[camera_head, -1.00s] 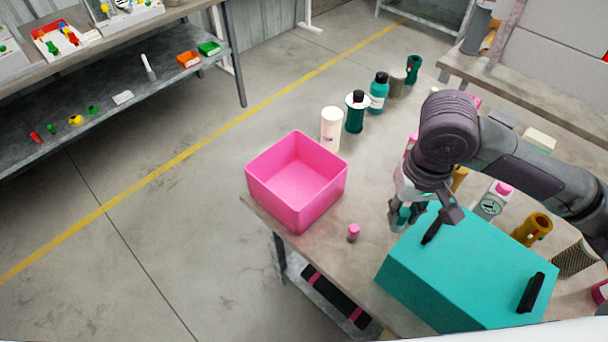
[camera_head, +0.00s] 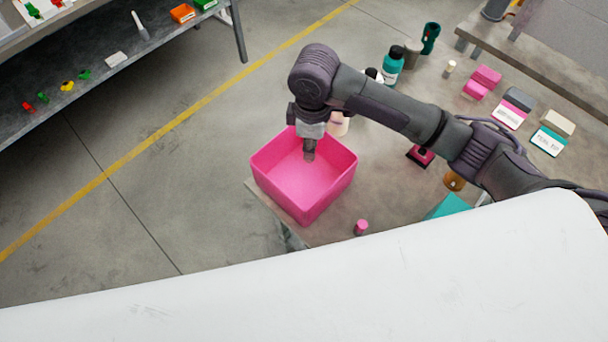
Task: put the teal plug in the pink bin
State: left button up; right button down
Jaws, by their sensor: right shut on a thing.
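The pink bin (camera_head: 333,197) stands open at the near left corner of the table. My right gripper (camera_head: 309,151) points down over the bin's back part, with its fingertips inside the outline of the rim. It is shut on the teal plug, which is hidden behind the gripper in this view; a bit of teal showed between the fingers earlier. The bin's visible floor is bare. My left gripper is not in view.
A small pink-topped piece (camera_head: 361,227) stands on the table right of the bin. A cream cylinder (camera_head: 338,124) and a teal bottle (camera_head: 392,66) stand behind it. The teal box (camera_head: 448,205) is mostly hidden. A shelf (camera_head: 150,50) is at upper left.

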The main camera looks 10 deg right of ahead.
jog(key=shift+w+a+f+n, duration=0.1)
jog(key=shift+a+f+n, duration=0.2)
jog(key=shift+a+n, duration=0.4)
jog(key=p, duration=0.1)
send_over(304, 181)
jog(key=shift+n, duration=0.4)
notch_tip(304, 181, down, 6)
jog(key=shift+r, duration=0.1)
notch_tip(304, 181, down, 4)
jog(key=shift+p, duration=0.5)
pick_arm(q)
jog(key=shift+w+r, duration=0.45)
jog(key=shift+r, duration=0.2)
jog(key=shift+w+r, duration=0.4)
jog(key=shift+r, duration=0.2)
pick_arm(e)
jog(key=shift+f, duration=0.3)
jog(key=shift+f, duration=0.1)
jog(key=c, duration=1)
grip_release()
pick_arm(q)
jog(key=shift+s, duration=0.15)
